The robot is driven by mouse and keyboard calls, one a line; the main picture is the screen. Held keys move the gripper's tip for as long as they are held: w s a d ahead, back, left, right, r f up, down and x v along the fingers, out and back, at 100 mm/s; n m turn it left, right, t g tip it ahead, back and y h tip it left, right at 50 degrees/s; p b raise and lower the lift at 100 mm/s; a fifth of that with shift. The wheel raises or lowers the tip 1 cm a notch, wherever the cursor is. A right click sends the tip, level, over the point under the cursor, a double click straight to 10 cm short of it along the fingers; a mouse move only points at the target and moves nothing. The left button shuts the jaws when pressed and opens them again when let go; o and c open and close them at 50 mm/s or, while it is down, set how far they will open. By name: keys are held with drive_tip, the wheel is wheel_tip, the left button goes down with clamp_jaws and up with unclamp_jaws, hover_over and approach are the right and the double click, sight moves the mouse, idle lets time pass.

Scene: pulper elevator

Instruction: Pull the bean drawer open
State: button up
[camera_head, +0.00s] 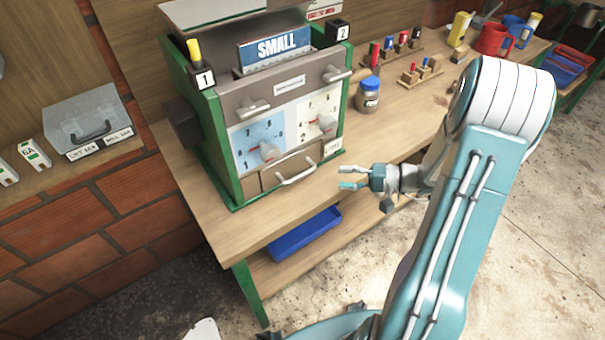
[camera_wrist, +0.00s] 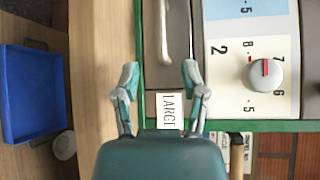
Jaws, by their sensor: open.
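The bean drawer (camera_head: 270,178) is a brown panel low on the front of the green-framed machine and looks flush with it. Its pale bar handle (camera_head: 297,171) also shows in the wrist view (camera_wrist: 164,32), running up out of the picture. My gripper (camera_head: 352,178) is open and empty, to the right of the drawer in the head view. In the wrist view its two fingertips (camera_wrist: 160,72) stand on either side of the line of the handle, near the handle's close end. I see no contact with the handle.
A LARGE label (camera_wrist: 170,111) sits beside the drawer. Dials (camera_wrist: 264,74) and two upper handles (camera_head: 253,108) are above it. A jar (camera_head: 367,94) stands right of the machine. A blue tray (camera_head: 304,233) lies on the lower shelf. The bench front is clear.

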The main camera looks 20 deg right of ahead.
sight(302, 174)
drive_tip(key=x, duration=1.1)
drive_tip(key=shift+d, duration=0.1)
clamp_jaws()
